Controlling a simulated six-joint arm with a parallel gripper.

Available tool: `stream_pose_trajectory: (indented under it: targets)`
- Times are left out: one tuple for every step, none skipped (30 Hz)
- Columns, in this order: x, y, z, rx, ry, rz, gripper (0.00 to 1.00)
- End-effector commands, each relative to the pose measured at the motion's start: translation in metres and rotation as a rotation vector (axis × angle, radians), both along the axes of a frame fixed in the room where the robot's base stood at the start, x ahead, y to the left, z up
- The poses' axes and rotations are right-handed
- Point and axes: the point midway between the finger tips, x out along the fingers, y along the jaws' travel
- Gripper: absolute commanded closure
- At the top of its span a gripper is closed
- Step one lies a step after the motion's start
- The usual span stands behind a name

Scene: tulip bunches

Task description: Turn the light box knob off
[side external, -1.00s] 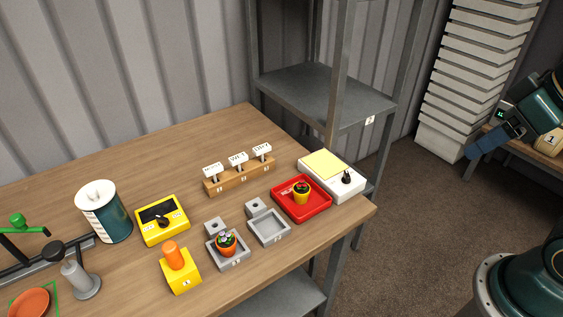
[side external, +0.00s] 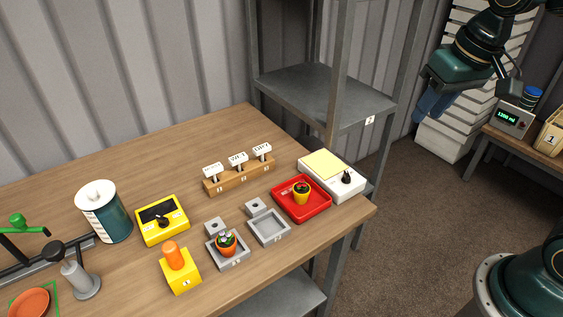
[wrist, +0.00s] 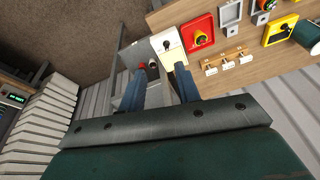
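The light box (side external: 350,189) is a white box with a lit pale-yellow panel at the right corner of the wooden table. Its black knob (side external: 347,177) stands at the front right of its top. In the wrist view the light box (wrist: 158,37) and its knob (wrist: 167,44) show beyond my fingers. My gripper (side external: 432,105) is in the air to the right of the table, well above and apart from the box. In the wrist view my gripper's (wrist: 160,69) two blue fingers are spread with nothing between them, so it is open and empty.
A red tray (side external: 315,212) with a small yellow pot (side external: 301,193) sits right beside the light box. A grey metal shelf (side external: 330,95) rises close behind it. A wooden rack of labels (side external: 240,178) and a yellow device (side external: 162,220) stand further left.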

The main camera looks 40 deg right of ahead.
Motion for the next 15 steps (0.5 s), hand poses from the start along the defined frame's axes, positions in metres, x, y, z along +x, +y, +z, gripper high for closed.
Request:
stream_pose_trajectory:
  targets:
    - [0.011,0.0,-0.004,0.004,0.02,-0.014,0.67]
    - [0.016,0.0,-0.006,0.006,0.031,-0.024,0.67]
    - [0.024,0.0,-0.009,0.01,0.043,-0.037,0.67]
    - [0.029,0.0,-0.012,0.013,0.053,-0.046,0.67]
    - [0.035,0.0,-0.015,0.014,0.063,-0.056,0.67]
    - [0.042,-0.001,-0.019,0.018,0.076,-0.069,0.67]
    - [0.048,-0.001,-0.021,0.02,0.085,-0.079,0.67]
    - [0.053,-0.001,-0.025,0.021,0.095,-0.089,0.67]
    - [0.061,-0.001,-0.029,0.025,0.107,-0.101,0.67]
    - [0.066,-0.001,-0.033,0.027,0.119,-0.111,0.67]
    - [0.072,-0.001,-0.037,0.028,0.128,-0.121,0.67]
    - [0.079,-0.001,-0.042,0.03,0.141,-0.134,0.67]
    - [0.084,-0.001,-0.046,0.032,0.15,-0.143,0.67]
    - [0.089,-0.001,-0.05,0.033,0.16,-0.154,0.67]
    - [0.096,-0.001,-0.056,0.035,0.172,-0.166,0.67]
